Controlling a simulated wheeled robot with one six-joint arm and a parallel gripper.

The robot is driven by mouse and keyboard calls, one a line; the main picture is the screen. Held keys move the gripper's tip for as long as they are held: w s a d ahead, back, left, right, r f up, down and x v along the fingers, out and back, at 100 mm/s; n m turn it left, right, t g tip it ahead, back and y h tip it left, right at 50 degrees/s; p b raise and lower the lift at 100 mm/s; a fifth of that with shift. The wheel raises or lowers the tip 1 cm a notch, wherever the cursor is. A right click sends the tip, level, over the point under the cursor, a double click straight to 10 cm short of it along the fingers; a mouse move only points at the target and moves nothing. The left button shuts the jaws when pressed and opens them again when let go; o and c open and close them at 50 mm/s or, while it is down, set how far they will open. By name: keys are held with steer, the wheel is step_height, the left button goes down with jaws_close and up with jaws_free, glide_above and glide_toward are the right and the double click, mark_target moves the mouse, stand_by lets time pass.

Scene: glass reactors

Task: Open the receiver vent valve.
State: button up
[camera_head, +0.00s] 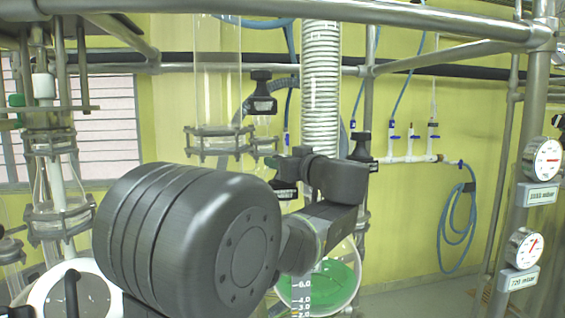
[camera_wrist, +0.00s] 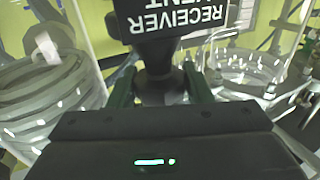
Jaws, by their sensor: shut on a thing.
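The receiver vent valve has a black handle (camera_wrist: 150,35) with a white-lettered label, upside down in the wrist view, reading RECEIVER VENT. My gripper (camera_wrist: 160,84) is shut around the dark stem below the label, one finger on each side. In the head view my gripper (camera_head: 301,158) is beside a black labelled valve (camera_head: 284,188), left of the glass coil. My wrist covers part of that valve, and the exact finger contact is hidden there. I cannot tell how far the valve is turned.
A glass coil (camera_head: 320,75) rises behind my gripper. Other black valves (camera_head: 262,92) (camera_head: 362,150) stand close by. A flanged glass column (camera_head: 219,142) is to the left, and a flask with green liquid (camera_head: 325,285) is below. Steel rails and two gauges (camera_head: 545,160) stand right.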

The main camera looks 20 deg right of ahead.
steer(key=o, duration=1)
steer(key=shift+h, duration=0.3)
